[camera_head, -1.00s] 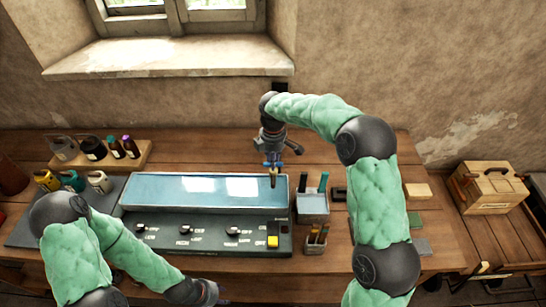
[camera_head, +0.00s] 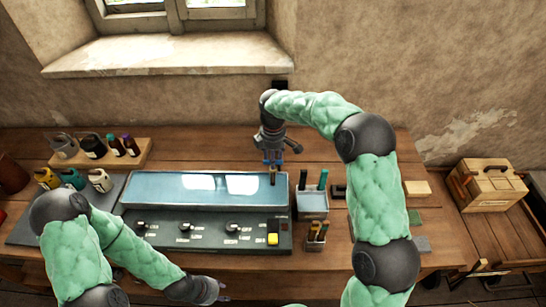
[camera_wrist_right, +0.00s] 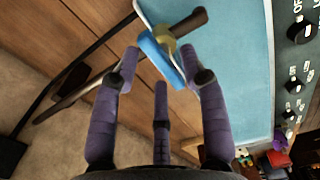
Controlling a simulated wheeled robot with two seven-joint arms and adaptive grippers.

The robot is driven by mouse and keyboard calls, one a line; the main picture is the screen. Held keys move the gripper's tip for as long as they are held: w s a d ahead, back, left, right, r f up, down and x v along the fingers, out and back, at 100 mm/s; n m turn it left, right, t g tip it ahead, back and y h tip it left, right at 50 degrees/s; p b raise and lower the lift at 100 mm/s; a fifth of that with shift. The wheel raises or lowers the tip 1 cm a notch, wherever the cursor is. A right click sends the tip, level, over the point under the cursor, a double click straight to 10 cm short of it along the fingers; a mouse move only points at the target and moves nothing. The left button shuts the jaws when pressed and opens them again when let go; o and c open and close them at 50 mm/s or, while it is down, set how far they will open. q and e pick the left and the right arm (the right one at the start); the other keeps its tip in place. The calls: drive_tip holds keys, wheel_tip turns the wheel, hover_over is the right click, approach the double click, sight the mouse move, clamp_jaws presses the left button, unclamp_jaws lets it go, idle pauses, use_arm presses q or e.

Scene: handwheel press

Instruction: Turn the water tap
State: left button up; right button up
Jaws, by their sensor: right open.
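The water tap stands at the back edge of the blue water tray. Its brown spout (camera_head: 274,177) shows below my right gripper (camera_head: 275,158) in the head view. In the right wrist view the tap has a blue handle (camera_wrist_right: 156,55), a brass-coloured hub (camera_wrist_right: 166,40) and a brown pipe (camera_wrist_right: 190,24). My right gripper (camera_wrist_right: 161,62) is open, with its outer fingertips on either side of the blue handle; whether they touch it I cannot tell. My left gripper (camera_head: 212,291) is low at the table's front edge, away from the tap, and its fingers are unclear.
The shallow water tray (camera_head: 140,207) has a dark panel (camera_head: 160,241) with knobs in front. A holder with tools (camera_head: 312,202) stands close right of the tap. A bottle rack (camera_head: 135,160) is at back left. A wooden box (camera_head: 487,186) stands far right.

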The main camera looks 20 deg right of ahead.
wheel_tip(320, 180, up, 12)
idle(0.6)
idle(0.5)
